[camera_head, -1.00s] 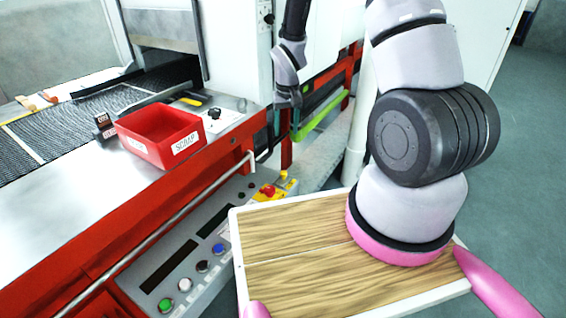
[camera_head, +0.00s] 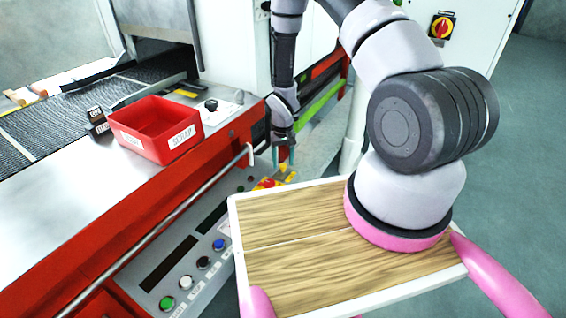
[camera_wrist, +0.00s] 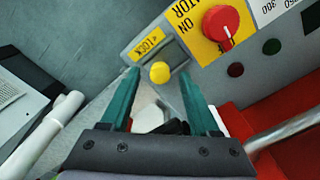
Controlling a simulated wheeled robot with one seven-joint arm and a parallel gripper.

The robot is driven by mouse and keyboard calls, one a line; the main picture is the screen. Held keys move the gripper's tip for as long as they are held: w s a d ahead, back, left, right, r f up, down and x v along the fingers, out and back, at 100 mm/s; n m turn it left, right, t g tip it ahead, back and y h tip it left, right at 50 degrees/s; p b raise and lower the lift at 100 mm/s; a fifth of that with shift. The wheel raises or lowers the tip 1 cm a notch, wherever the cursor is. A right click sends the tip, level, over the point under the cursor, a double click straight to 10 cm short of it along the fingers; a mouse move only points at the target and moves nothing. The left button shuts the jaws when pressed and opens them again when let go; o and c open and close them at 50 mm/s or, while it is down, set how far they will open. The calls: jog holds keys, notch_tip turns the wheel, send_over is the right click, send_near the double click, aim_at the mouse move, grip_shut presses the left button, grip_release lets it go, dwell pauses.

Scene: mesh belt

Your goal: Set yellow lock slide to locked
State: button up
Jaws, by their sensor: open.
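The yellow lock slide (camera_wrist: 160,72) shows in the wrist view as a round yellow knob on a grey plate, beside a yellow label (camera_wrist: 146,46) reading LOCK. It is small in the head view (camera_head: 283,168), at the far end of the control panel. My gripper (camera_wrist: 159,75) is open, with its teal fingertips on either side of the knob in the picture. I cannot tell whether they touch it or how deep they reach. In the head view my gripper (camera_head: 284,158) points down just above the slide. Which end of its slot the knob sits at is unclear.
A red rotary switch (camera_wrist: 221,26) on a yellow plate sits close by, with dark round buttons (camera_wrist: 271,46) beyond. A silver handrail (camera_head: 180,214) runs along the red machine front. A red scrap bin (camera_head: 157,130) stands on the machine top.

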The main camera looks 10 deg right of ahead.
jog(key=shift+f, duration=0.4)
grip_shut()
dwell(1.2)
